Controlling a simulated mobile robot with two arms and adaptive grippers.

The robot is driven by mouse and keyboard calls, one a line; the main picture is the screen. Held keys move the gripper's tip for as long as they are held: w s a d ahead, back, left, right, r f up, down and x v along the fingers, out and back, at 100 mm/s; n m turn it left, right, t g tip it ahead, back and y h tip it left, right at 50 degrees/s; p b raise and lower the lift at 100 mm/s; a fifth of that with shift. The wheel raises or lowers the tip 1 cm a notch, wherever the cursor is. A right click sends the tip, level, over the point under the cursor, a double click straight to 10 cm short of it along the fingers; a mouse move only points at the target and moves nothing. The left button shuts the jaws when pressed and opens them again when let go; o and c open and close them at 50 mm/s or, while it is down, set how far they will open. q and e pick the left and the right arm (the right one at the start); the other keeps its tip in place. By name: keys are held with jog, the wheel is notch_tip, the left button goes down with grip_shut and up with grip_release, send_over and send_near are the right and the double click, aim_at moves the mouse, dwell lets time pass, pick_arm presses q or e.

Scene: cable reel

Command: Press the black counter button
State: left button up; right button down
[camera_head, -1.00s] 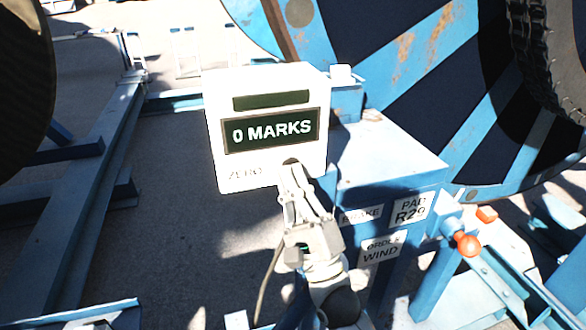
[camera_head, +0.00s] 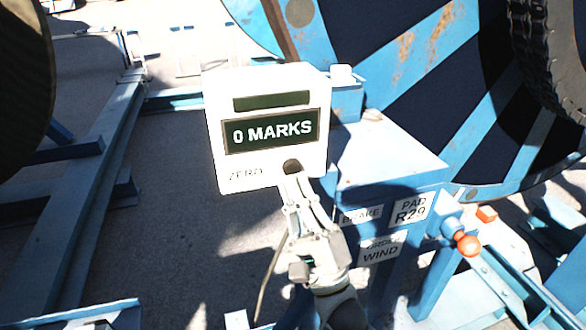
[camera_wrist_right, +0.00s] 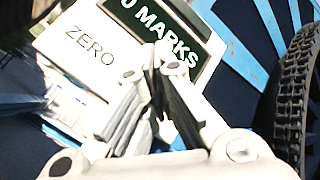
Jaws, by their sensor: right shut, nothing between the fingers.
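The white counter box (camera_head: 222,160) stands in the middle of the head view, its dark display (camera_head: 272,131) reading "0 MARKS". The black button (camera_head: 291,166) is a dark round spot on the lower right of its face, to the right of the printed word "ZERO". My right gripper (camera_head: 293,177) is shut and empty, its tips just below the button; I cannot tell if they touch it. In the right wrist view the shut fingers (camera_wrist_right: 155,62) overlap the box (camera_wrist_right: 75,75) and hide the button. My left gripper is out of view.
A blue housing (camera_head: 385,160) with "BRAKE", "PAD R29" and "WIND" labels stands right of the box. An orange knob (camera_head: 467,244) sticks out at its right. The large blue and black reel (camera_head: 420,70) fills the back right. Open floor (camera_head: 170,220) lies to the left.

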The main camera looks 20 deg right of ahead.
jog(key=s, duration=0.4)
jog(key=shift+s, duration=0.35)
